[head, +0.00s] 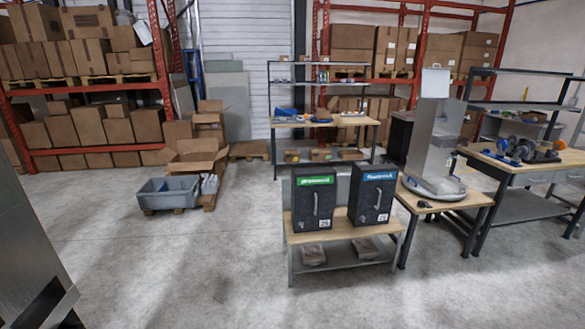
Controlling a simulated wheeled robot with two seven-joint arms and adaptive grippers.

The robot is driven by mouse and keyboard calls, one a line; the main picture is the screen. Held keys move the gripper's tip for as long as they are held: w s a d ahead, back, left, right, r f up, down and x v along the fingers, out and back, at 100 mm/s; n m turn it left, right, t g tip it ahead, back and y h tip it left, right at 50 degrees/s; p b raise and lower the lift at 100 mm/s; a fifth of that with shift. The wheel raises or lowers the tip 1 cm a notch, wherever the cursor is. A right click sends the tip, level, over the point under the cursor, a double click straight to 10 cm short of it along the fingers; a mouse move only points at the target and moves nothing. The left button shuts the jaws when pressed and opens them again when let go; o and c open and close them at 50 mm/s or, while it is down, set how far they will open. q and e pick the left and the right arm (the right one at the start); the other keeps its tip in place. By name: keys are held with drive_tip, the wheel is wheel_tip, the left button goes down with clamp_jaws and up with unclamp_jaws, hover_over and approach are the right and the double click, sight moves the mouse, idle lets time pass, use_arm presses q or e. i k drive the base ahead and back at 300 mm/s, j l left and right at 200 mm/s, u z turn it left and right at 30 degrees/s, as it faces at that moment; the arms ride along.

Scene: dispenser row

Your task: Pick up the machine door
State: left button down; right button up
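Two black box-shaped machines stand upright side by side on a small wooden-topped table in the head view. The left machine (313,201) has a green label strip, a pale handle on its front and a small white number tag. The right machine (373,194) has a blue label strip and a similar handle and tag. Their front panels look like closed doors; I cannot tell which door the task means. Neither of my grippers shows in this view, and nothing visible touches the machines.
The small table (343,228) has a lower shelf with two small packs. A workbench (449,199) with a tall metal device stands right of it. A grey bin (168,194) sits at left. A grey metal surface (25,240) fills the left edge. The front floor is open.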

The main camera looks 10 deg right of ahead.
sight(372, 188)
drive_tip(key=i, duration=1.2)
drive_tip(key=i+j+z, duration=0.15)
drive_tip(key=i, duration=1.05)
drive_tip(key=i+j+z, duration=0.1)
drive_tip(key=i+z, duration=0.15)
drive_tip(key=i, duration=0.15)
drive_tip(key=i+j+z, duration=0.25)
drive_tip(key=i, duration=0.15)
drive_tip(key=i+j+z, duration=0.2)
drive_tip(key=i, duration=0.2)
